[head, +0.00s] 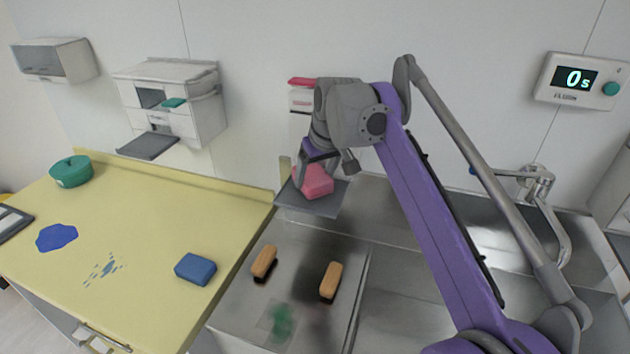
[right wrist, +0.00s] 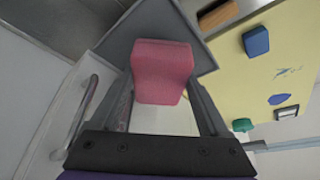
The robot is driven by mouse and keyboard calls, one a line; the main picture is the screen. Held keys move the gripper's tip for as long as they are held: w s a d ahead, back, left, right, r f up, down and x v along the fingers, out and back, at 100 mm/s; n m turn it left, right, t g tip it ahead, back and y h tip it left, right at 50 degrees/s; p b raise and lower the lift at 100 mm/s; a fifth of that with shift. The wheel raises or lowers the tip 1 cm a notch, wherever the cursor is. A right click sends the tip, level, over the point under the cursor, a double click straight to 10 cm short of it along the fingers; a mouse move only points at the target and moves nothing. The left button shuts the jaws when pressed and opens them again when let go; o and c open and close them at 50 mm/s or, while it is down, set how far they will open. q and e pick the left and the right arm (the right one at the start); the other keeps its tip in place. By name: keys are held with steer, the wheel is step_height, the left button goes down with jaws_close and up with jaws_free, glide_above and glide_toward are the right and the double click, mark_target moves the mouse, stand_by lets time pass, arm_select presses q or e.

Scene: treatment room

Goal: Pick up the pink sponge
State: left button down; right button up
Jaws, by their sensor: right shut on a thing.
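The pink sponge (head: 314,181) is a rounded block at the middle of the head view, over a small grey shelf (head: 325,205) on the wall dispenser. My right gripper (head: 313,172) is shut on it. In the right wrist view the pink sponge (right wrist: 162,70) sits between the two fingers of the right gripper (right wrist: 160,85), with the grey shelf (right wrist: 118,42) behind it. I cannot tell whether the sponge touches the shelf. My left gripper is not in view.
A blue sponge (head: 195,269) lies on the yellow counter (head: 150,220). Two wooden-backed brushes (head: 264,261) (head: 331,281) lie on the steel surface below. A faucet (head: 538,185) stands at right. A wall box with an open flap (head: 150,145) hangs at left.

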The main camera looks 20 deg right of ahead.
steer(key=s+d+b, duration=0.1)
steer(key=s, duration=0.8)
steer(key=s+d+r+b, duration=0.1)
steer(key=s+d, duration=0.1)
steer(key=s, duration=0.6)
steer(key=shift+s+d, duration=0.25)
steer(key=shift+s, duration=0.1)
steer(key=o, duration=0.9)
steer(key=c, duration=0.7)
steer(key=shift+o, duration=0.2)
